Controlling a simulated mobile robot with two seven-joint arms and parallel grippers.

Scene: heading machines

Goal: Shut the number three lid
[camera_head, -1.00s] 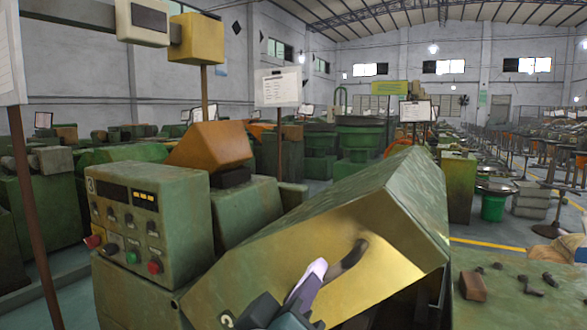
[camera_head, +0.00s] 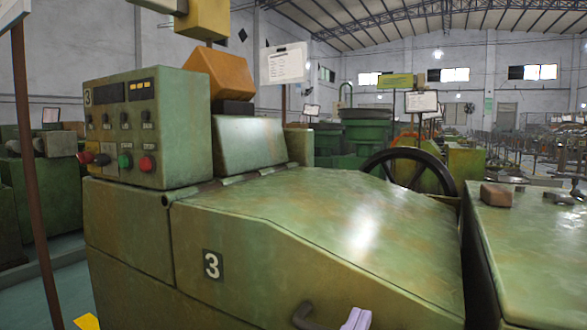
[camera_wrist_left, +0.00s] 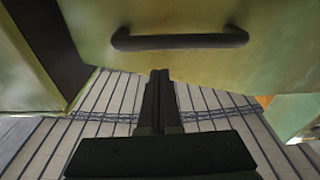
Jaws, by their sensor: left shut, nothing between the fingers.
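The number three lid (camera_head: 330,215) is a worn green metal cover with a white "3" on its front. It lies down over the machine, its back edge by the hinges under the control box. I see no clear gap at its front left edge. Its dark bar handle (camera_head: 304,314) is at the bottom of the head view and shows whole in the wrist view (camera_wrist_left: 180,40). My left gripper (camera_wrist_left: 160,76) is shut and empty, just below the handle and apart from it in the picture. In the head view only a pale purple part of it (camera_head: 357,319) shows. My right gripper is not in view.
A control box (camera_head: 148,125) with knobs and buttons stands at the lid's back left. A dark handwheel (camera_head: 443,172) rises behind the lid. A green bench (camera_head: 530,235) with small metal parts is close on the right. Slatted floor (camera_wrist_left: 215,120) shows below my gripper.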

